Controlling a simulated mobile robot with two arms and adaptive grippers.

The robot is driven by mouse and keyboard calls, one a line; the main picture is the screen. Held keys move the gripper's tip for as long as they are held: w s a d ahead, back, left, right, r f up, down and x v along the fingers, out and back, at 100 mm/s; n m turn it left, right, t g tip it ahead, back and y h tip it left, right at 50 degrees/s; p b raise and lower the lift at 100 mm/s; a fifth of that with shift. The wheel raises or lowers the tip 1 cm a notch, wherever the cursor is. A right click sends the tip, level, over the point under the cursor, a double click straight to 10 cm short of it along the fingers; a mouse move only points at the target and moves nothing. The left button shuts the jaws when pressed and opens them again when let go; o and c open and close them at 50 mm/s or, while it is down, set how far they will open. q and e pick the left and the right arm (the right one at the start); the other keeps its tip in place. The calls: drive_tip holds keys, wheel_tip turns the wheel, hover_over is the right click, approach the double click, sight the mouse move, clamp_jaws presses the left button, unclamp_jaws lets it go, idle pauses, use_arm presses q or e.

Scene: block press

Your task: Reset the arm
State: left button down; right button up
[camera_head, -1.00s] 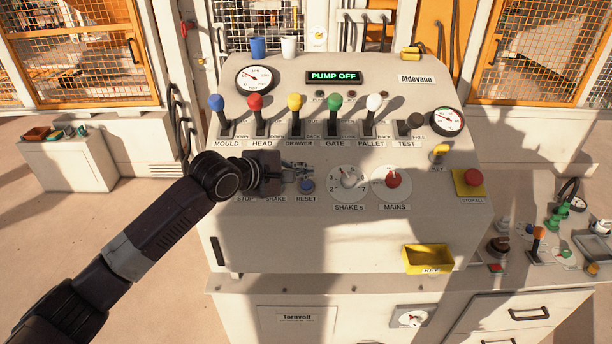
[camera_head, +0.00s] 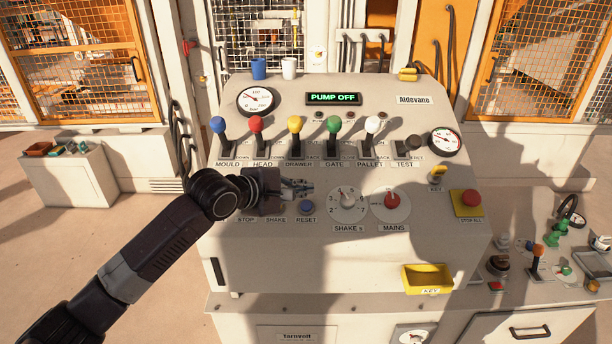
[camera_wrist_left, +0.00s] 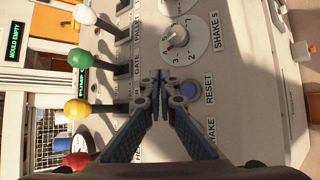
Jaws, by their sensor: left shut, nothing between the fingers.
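My left gripper (camera_head: 308,188) reaches in from the left over the control panel (camera_head: 300,245). Its fingers are shut with nothing between them, and they hang just above and behind the blue RESET button (camera_head: 306,207). In the left wrist view the closed fingertips (camera_wrist_left: 160,78) show beside the RESET button (camera_wrist_left: 188,91); I cannot tell whether they touch it. The STOP and SHAKE labels lie under the wrist, and their buttons are hidden by it. The right gripper is not in view.
A row of levers with coloured knobs, such as the yellow one (camera_head: 295,124), stands behind the gripper. The SHAKE dial (camera_head: 348,201) and MAINS switch (camera_head: 391,202) lie to the right. A display (camera_head: 334,98) reads PUMP OFF. A yellow key tray (camera_head: 427,279) sits at the front.

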use_arm(q)
drive_tip(key=s+a+f+m+g+y, duration=0.25)
drive_tip(key=s+f+m, duration=0.65)
drive_tip(key=s+f, duration=0.9)
drive_tip(key=s+a+f+m+g+y, duration=0.2)
drive_tip(key=s+a+f+m+y, duration=0.15)
drive_tip(key=s+a, duration=0.7)
drive_tip(key=s+a+f+m+g+y, duration=0.2)
drive_tip(key=s+a+f+m, duration=0.35)
drive_tip(key=s, duration=0.85)
wheel_tip(320, 180, down, 32)
drive_tip(key=s+a+n+b, duration=0.1)
drive_tip(key=b, duration=0.7)
drive_tip(key=s+a+f+g+b, duration=0.1)
drive_tip(key=s+f+b, duration=0.2)
drive_tip(key=s+f, duration=0.5)
drive_tip(key=s+a+f+g+b, duration=0.1)
drive_tip(key=s+a+f+b, duration=0.1)
drive_tip(key=s+f, duration=0.7)
wheel_tip(320, 180, down, 6)
drive_tip(key=shift+s+a+f+b, duration=0.1)
drive_tip(key=shift+s+a+b, duration=0.15)
drive_tip(key=shift+b, duration=0.5)
